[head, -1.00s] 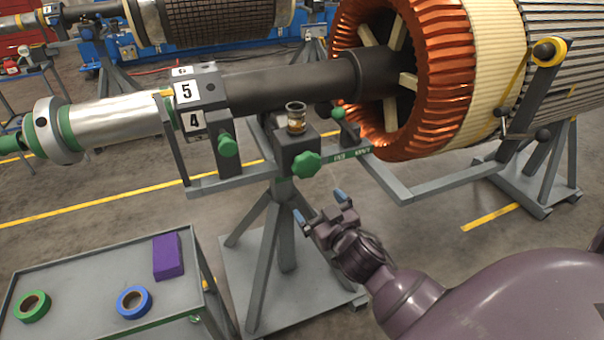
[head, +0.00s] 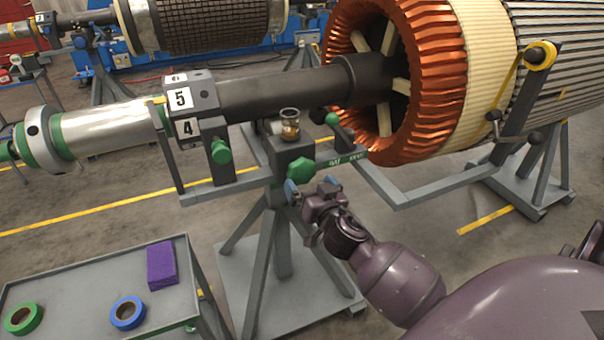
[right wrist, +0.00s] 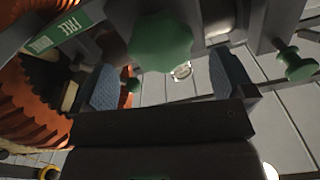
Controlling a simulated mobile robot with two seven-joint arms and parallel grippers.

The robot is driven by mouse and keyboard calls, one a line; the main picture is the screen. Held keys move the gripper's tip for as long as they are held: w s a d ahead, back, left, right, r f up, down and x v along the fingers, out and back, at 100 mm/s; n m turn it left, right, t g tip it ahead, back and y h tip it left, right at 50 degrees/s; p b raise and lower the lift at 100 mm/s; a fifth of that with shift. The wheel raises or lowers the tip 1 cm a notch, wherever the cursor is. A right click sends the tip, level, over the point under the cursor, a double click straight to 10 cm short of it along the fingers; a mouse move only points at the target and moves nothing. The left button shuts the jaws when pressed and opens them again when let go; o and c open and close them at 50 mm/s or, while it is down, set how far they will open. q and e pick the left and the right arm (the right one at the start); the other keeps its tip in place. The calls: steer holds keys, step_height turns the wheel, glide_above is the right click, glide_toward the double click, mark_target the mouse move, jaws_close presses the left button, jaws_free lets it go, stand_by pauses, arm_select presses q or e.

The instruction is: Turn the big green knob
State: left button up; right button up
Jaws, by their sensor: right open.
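The big green knob (head: 300,168) is a lobed handwheel on the front of the dark block on the rotor stand, below a small glass jar. In the right wrist view the knob (right wrist: 161,42) lies just beyond and between the two blue finger pads. My right gripper (head: 311,188) is open and empty, just below and in front of the knob in the head view. In the right wrist view the gripper (right wrist: 170,85) shows a clear gap between its pads, and I see no contact with the knob. My left gripper is not in view.
A glass jar with amber contents (head: 290,126) stands on the block above the knob. A smaller green knob (head: 221,152) sits to the left. The copper-ended rotor (head: 438,85) is at right. A grey cart (head: 75,290) holds a purple box (head: 162,265) and two tape rolls.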

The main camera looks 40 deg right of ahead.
mark_target(304, 176)
steer(key=shift+x, duration=2.5)
steer(key=c, duration=0.9)
